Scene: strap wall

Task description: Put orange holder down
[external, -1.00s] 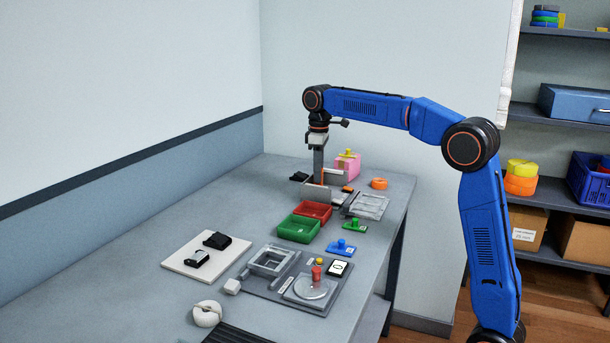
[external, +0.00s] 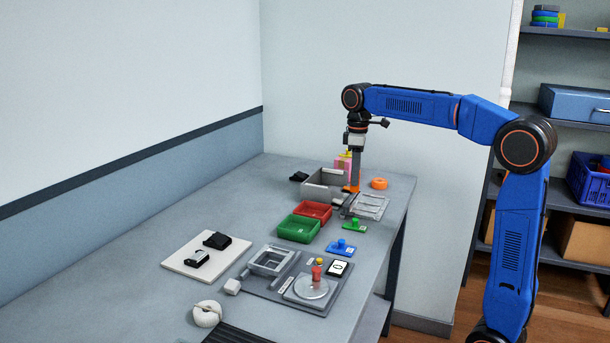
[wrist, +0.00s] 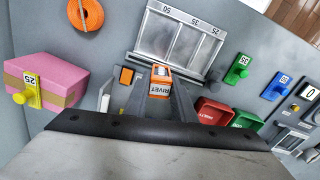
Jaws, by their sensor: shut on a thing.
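The orange holder (wrist: 161,82), with a white label reading RIVET, sits between the fingertips of my gripper (wrist: 159,92) in the wrist view. My gripper is shut on it. In the external view my gripper (external: 353,186) points straight down at the far end of the bench, with the orange holder (external: 350,189) low at its tips, just left of the grey compartment tray (external: 372,207). I cannot tell whether the holder touches the bench. The tray (wrist: 180,42), marked 50, 35 and 25, lies just beyond the holder in the wrist view.
A grey open box (external: 318,190) stands left of my gripper. A pink box (wrist: 58,82) with a yellow tag and an orange roll (wrist: 86,14) are close by. Red (external: 313,211) and green (external: 298,229) bins and green (external: 353,225) and blue (external: 341,247) holders stand nearer the camera.

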